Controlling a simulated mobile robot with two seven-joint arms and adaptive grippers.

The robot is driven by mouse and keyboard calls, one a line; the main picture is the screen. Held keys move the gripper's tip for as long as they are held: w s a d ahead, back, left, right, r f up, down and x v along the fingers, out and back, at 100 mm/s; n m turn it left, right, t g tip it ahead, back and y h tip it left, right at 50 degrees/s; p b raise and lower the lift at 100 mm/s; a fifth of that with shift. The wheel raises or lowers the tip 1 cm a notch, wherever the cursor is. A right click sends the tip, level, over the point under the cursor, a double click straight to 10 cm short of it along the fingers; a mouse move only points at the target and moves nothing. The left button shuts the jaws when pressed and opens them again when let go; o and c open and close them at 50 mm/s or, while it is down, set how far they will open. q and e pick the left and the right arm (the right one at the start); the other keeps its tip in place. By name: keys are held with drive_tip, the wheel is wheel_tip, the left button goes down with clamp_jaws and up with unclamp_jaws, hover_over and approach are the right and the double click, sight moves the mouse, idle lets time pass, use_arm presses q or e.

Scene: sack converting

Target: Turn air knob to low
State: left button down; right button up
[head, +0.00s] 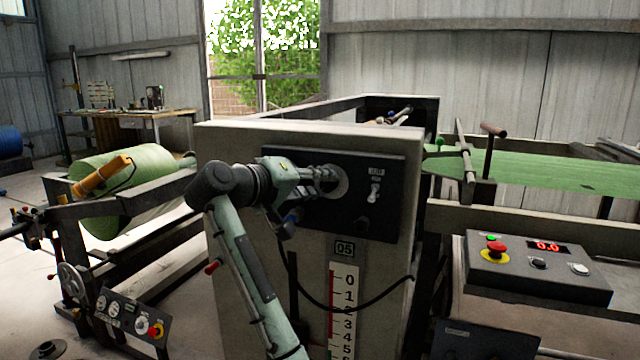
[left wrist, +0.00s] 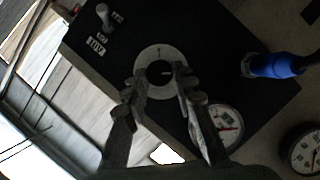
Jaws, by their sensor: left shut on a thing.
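The air knob (left wrist: 160,72) is a dark knob in the middle of a round pale dial plate on the black control panel. In the left wrist view it sits between the two fingers of my left gripper (left wrist: 155,82), which is shut on it. In the head view my left gripper (head: 322,175) reaches the panel from the left, and the dial plate (head: 341,182) shows partly behind its fingers. The knob itself is mostly hidden there, and I cannot read its setting. My right gripper is not in view.
A small pale toggle (head: 374,192) with labels stands right of the dial on the black panel (head: 392,215). A blue fitting (left wrist: 275,65) and gauge (left wrist: 226,122) sit close by. A dark cable (head: 350,308) hangs below. A red-button control box (head: 535,268) stands right.

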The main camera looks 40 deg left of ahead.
use_arm(q)
drive_tip(key=shift+d+f, duration=0.1)
drive_tip(key=shift+f, duration=0.05)
idle(0.3)
drive_tip(key=c, duration=1.2)
unclamp_jaws()
drive_tip(key=shift+s, duration=0.2)
drive_tip(key=v, duration=1.1)
drive_tip(key=shift+s, duration=0.3)
